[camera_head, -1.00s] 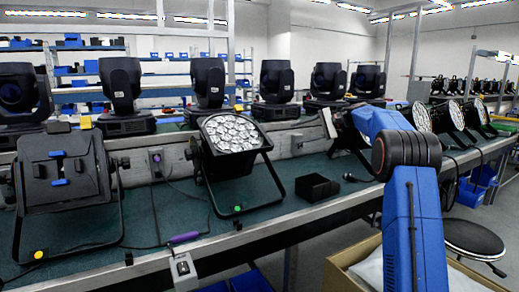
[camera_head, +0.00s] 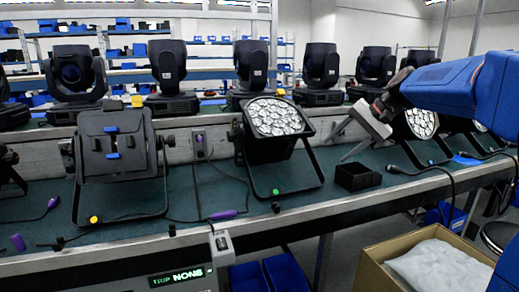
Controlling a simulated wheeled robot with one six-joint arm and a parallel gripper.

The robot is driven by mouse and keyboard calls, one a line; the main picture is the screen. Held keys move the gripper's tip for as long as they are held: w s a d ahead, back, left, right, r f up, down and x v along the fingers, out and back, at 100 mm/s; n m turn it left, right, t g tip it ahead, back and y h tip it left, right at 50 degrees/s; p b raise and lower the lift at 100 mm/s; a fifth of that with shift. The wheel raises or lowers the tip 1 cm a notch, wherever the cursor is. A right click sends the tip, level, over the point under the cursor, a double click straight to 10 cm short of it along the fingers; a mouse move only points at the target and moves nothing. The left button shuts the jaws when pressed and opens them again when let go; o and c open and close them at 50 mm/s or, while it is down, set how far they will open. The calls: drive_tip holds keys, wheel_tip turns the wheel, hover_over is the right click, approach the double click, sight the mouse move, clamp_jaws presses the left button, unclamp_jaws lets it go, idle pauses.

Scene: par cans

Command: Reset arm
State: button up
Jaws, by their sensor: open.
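My gripper (camera_head: 362,133) is at the end of my blue arm, which reaches in from the right edge. Its grey fingers stand apart and hold nothing that I can see. It is above the workbench (camera_head: 250,207), right of the par can with the lit-up-looking LED face (camera_head: 275,117). A second par can (camera_head: 115,150) stands left of it with its flat back showing. A further par can (camera_head: 420,123) stands behind my arm and is partly hidden by it.
A small black open box (camera_head: 357,176) sits on the bench below my gripper. Several black moving-head lights, one of them here (camera_head: 168,78), line the raised back shelf. A cardboard box (camera_head: 400,250) stands on the floor at front right. A cable (camera_head: 435,182) lies near the bench edge.

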drive_tip(key=s+d+f+n+h, duration=0.1)
drive_tip(key=s+f+n+h, duration=0.1)
drive_tip(key=s+f, duration=0.5)
drive_tip(key=s+d+f+n+h, duration=0.1)
drive_tip(key=s+f, duration=0.6)
drive_tip(key=s, duration=1.1)
drive_tip(key=s+d+f+n+h, duration=0.1)
drive_tip(key=s+f+n+h, duration=0.2)
drive_tip(key=s+f, duration=0.4)
drive_tip(key=s, duration=0.6)
drive_tip(key=shift+d+t+h, duration=0.25)
drive_tip(key=shift+t+h, duration=0.05)
drive_tip(key=shift+h, duration=0.1)
drive_tip(key=shift+r, duration=0.15)
